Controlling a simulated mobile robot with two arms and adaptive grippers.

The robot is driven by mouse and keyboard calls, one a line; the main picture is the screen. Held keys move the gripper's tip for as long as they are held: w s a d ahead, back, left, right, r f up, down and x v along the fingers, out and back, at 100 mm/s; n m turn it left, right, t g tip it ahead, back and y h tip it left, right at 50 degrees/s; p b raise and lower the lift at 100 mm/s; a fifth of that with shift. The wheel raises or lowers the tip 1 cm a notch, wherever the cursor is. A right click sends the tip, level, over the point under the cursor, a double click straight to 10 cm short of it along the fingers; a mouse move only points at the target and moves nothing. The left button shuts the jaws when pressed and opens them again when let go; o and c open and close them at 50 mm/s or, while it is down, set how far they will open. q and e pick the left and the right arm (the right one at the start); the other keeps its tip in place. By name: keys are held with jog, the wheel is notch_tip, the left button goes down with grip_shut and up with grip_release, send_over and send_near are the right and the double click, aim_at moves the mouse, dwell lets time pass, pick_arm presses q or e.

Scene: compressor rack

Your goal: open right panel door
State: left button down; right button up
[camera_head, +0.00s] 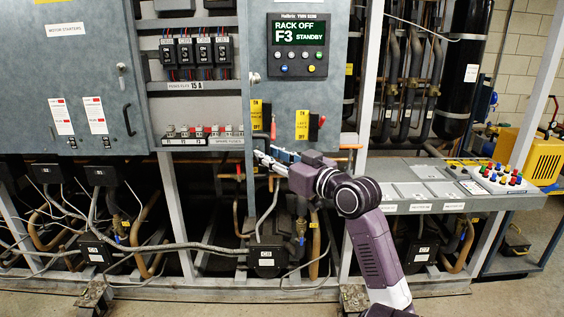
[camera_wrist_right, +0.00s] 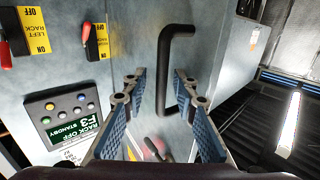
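The right panel door (camera_head: 275,92) is a grey metal panel with a lit display and buttons, and looks closed. In the right wrist view, a black bar handle (camera_wrist_right: 165,75) stands out from a grey surface. My right gripper (camera_head: 262,158) is in front of the panel's lower left part. In the right wrist view, my right gripper (camera_wrist_right: 156,80) has its blue-padded fingers apart, with the handle in the gap, nearer the right finger. I cannot tell whether the fingers touch it. The handle is hard to make out in the head view. My left gripper is out of view.
Two switches with yellow labels (camera_head: 302,125) sit low on the panel. A grey cabinet (camera_head: 70,90) stands to the left. A grey shelf (camera_head: 420,190) with colored buttons juts out at right. Pipes and cables run below.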

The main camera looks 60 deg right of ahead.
jog(key=v, duration=1.1)
jog(key=shift+s, duration=0.3)
